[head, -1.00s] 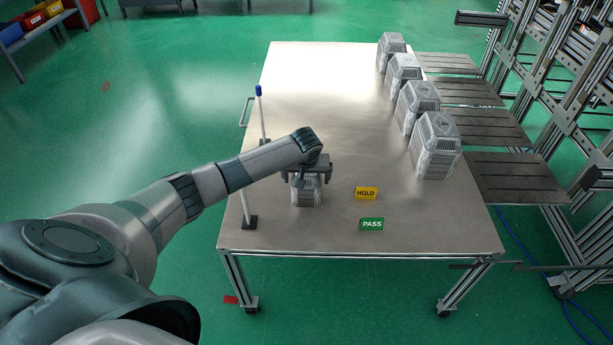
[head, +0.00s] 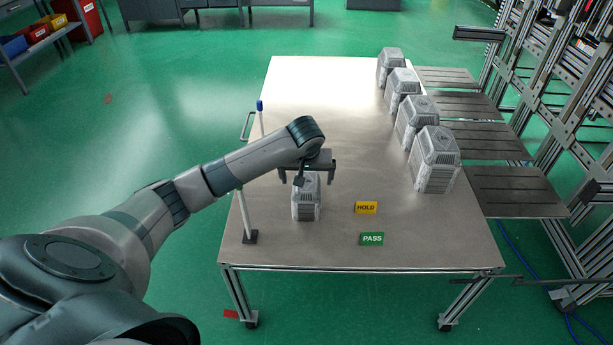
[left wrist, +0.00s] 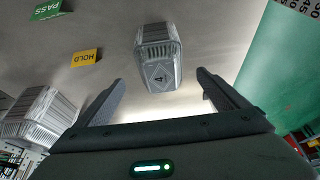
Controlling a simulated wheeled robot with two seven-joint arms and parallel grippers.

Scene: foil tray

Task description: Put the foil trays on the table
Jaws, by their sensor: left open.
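One foil tray (head: 306,200), grey and ribbed, stands on the table (head: 330,245) near its left side. Several like it stand in a row along the right side; the nearest is this foil tray (head: 435,160). My left gripper (head: 308,178) is open and empty, just above the lone tray. In the left wrist view the lone tray (left wrist: 158,55), marked 4, shows beyond the open fingers (left wrist: 160,82), apart from them. Another foil tray (left wrist: 40,115) shows at the left there. My right gripper is out of view.
A yellow HOLD sign (head: 366,208) and a green PASS sign (head: 372,239) lie right of the lone tray. A thin white post (head: 245,215) stands at the left edge. Flat grey shelves (head: 515,190) adjoin the table's right side. The table's middle is clear.

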